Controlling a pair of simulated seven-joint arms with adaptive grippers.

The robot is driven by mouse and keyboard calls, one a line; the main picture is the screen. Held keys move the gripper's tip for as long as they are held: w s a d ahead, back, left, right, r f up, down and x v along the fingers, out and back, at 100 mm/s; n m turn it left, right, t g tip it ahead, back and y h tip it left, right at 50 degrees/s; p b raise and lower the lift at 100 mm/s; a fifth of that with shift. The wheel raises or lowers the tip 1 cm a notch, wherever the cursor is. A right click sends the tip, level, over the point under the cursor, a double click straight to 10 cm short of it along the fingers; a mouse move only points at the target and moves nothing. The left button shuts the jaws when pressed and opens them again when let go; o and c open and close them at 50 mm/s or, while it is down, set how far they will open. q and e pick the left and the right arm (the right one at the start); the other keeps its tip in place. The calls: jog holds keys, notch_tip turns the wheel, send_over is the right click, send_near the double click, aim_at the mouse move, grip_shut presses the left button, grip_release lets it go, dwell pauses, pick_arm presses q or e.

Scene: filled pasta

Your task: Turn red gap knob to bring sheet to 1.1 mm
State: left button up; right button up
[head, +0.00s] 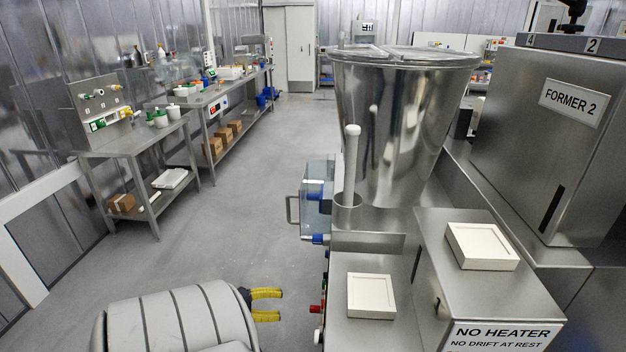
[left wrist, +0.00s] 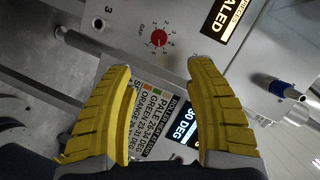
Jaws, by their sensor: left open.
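The red gap knob (left wrist: 159,39) shows in the left wrist view, on a metal panel marked GAP with a ring of numbers around it. My left gripper (left wrist: 156,66) is open, with its yellow ribbed fingers to either side below the knob in that picture. Nothing is between the fingers, and they appear apart from the knob. In the head view the left gripper (head: 281,304) is at the bottom, left of the machine's side. I cannot read a sheet thickness, and the sheet is not clearly visible. My right gripper is not in view.
A display ending in "ALED" (left wrist: 228,22), a "30 DEG" display (left wrist: 183,130) and a color label (left wrist: 158,115) are on the panel. A blue-and-silver fitting (left wrist: 283,88) sticks out at right. The steel hopper (head: 400,120) rises above; floor (head: 220,220) is clear at left.

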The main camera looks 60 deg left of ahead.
pick_arm(q)
jog(key=w+d+f, duration=0.1)
jog(key=w+d, duration=0.2)
jog(key=w, duration=0.4)
jog(key=w+d+f+n, duration=0.1)
jog(key=w+d+f, duration=0.1)
jog(key=w, duration=0.5)
jog(key=shift+d+g, duration=0.3)
jog(key=shift+d, duration=0.3)
jog(key=shift+f, duration=0.1)
grip_shut()
